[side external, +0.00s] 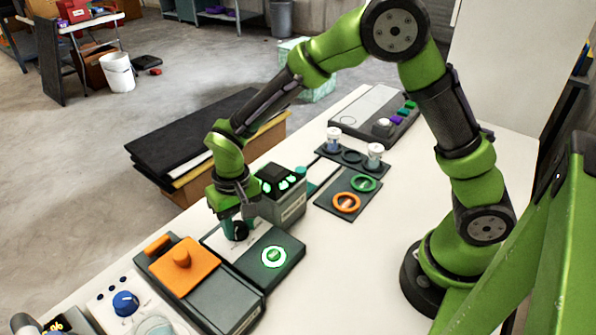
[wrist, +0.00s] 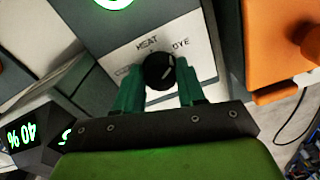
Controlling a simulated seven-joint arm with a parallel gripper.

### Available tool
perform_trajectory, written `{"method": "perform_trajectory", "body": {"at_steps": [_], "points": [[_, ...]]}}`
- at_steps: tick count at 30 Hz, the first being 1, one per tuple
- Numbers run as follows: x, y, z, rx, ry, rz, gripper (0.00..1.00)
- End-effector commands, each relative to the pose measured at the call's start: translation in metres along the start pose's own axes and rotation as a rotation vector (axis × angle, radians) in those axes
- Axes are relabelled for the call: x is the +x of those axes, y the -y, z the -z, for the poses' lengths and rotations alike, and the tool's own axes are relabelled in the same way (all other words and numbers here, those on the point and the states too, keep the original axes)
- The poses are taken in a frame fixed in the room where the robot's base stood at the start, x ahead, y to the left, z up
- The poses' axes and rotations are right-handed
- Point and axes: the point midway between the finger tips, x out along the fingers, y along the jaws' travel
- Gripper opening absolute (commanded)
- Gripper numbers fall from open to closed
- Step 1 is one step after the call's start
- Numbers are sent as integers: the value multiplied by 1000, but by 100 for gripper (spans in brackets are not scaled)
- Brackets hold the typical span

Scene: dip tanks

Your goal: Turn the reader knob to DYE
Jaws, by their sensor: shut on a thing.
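The reader knob (wrist: 158,72) is round and black with a white pointer line. It sits on a white panel (wrist: 130,58) marked HEAT at the top and DYE at the upper right; a third label at the left is partly hidden by a finger. The pointer line slants toward the upper right, roughly toward DYE. My gripper (wrist: 160,84) is shut on the knob, one green finger on each side. In the side external view my gripper (side external: 238,228) points down at the panel, and the knob is mostly hidden there.
A lit green round display (side external: 274,257) is right of the panel. A grey box with green digits (side external: 281,184) stands just behind my gripper. An orange-lidded tank (side external: 188,268) is close at the left front. A tray with orange and green rings (side external: 347,202) lies farther back.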

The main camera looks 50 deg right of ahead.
Motion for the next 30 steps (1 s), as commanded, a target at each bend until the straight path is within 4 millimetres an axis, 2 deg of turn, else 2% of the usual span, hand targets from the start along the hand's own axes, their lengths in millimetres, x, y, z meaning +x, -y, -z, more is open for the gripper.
{"method": "perform_trajectory", "body": {"at_steps": [16,17,21,30], "points": [[-1,0,0,24,-1,2,9],[-1,0,0,24,-1,2,44],[-1,0,0,23,-1,1,65],[-2,0,0,21,-1,1,65]]}}
